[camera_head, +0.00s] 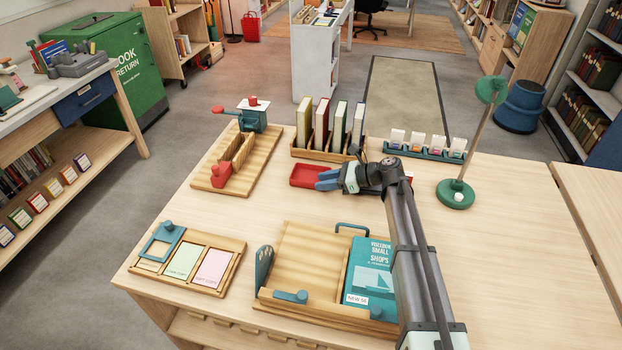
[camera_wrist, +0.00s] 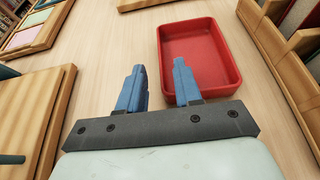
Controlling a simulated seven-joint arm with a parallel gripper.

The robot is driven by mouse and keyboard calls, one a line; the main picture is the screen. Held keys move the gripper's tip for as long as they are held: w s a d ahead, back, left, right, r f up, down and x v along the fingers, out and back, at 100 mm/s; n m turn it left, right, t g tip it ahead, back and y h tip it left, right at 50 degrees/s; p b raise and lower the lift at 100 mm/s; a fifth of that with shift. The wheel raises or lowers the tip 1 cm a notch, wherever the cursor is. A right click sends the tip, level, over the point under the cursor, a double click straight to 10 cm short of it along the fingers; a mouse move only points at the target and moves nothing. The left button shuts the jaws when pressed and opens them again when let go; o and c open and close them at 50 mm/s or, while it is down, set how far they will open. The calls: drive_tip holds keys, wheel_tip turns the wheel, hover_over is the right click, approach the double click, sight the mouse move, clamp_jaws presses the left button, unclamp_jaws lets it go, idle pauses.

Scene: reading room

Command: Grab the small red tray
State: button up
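The small red tray (camera_head: 306,174) lies on the wooden table, just in front of the book rack. It is shallow, rectangular and empty in the wrist view (camera_wrist: 198,55). My gripper (camera_head: 322,180) reaches in from the right, with its blue fingers at the tray's near right part in the head view. In the wrist view my gripper (camera_wrist: 158,77) is open, with a clear gap between the two fingers. One finger overlaps the tray in the picture and the other lies outside its near wall. I cannot tell whether either finger touches the tray. Nothing is held.
A wooden rack (camera_head: 325,155) with several upright books stands close behind the tray. A wooden board (camera_head: 237,158) is at the left. Bare table lies in front of the tray.

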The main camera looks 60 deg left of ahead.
sight(310, 181)
drive_tip(key=shift+r+x, duration=0.1)
drive_tip(key=shift+x, duration=1.2)
drive_tip(key=shift+r+x, duration=0.15)
drive_tip(key=shift+x, duration=1.15)
drive_tip(key=shift+a, duration=0.1)
drive_tip(key=shift+c, duration=0.4)
clamp_jaws()
